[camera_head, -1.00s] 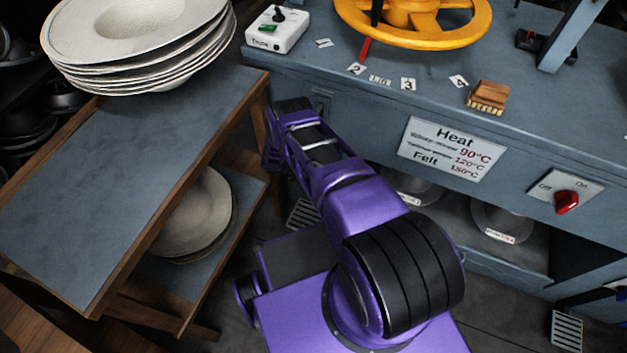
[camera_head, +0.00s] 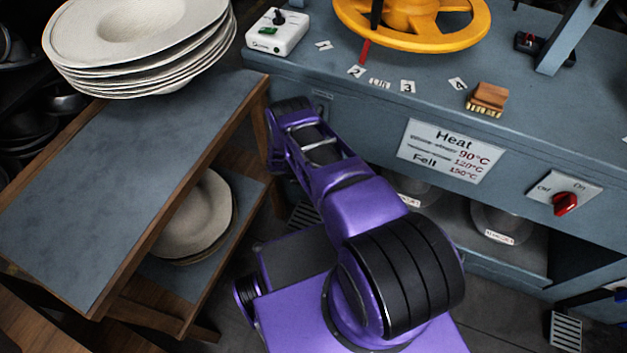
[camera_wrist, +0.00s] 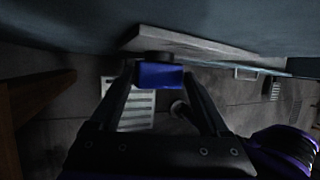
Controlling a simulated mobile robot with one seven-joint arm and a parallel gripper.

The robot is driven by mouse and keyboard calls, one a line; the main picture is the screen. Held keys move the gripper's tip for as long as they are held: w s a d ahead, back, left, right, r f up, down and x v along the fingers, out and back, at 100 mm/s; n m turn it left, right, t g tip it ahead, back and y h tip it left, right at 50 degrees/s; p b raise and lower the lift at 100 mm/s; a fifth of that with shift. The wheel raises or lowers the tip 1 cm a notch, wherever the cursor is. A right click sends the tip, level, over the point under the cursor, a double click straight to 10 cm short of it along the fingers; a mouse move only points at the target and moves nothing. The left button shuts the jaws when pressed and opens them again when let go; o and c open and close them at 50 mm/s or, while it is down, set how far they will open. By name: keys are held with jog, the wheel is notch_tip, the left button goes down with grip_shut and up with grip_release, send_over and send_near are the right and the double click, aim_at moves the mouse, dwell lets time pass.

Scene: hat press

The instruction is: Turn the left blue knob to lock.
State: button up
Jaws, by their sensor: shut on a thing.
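The blue knob (camera_wrist: 160,76) shows in the wrist view, mounted on a dark round base against a pale plate (camera_wrist: 190,43) on the blue-grey press body. My gripper (camera_wrist: 160,80) is shut on the blue knob, with one finger at each side of it. The knob and my fingertips are hidden there behind the arm and the press edge. I cannot read any lock marking on the plate.
A wooden cart (camera_head: 95,185) with stacked pale hats (camera_head: 140,45) stands close to the left of my arm. The press cabinet (camera_head: 350,125) carries a yellow wheel (camera_head: 412,38), a brown brush (camera_head: 488,98) and a red switch (camera_head: 565,203). A floor vent (camera_wrist: 130,105) lies below.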

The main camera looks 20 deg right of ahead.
jog(key=y+p, duration=0.1)
jog(key=t+p, duration=0.1)
jog(key=p, duration=0.1)
jog(key=shift+s+d+r+m+t+y, duration=0.2)
jog(key=shift+r+m+t+y, duration=0.1)
jog(key=shift+y, duration=0.1)
jog(key=p, duration=0.3)
jog(key=shift+s+d+t+y, duration=0.2)
jog(key=shift+d+t+y, duration=0.1)
jog(key=shift+t+y, duration=0.1)
jog(key=shift+f+p, duration=0.1)
jog(key=shift+p, duration=0.85)
jog(key=shift+f+m+t+y, duration=0.15)
jog(key=shift+m+t+y, duration=0.15)
jog(key=shift+t, duration=0.1)
jog(key=o, duration=1.2)
jog(key=shift+a, duration=0.1)
jog(key=shift+w, duration=0.1)
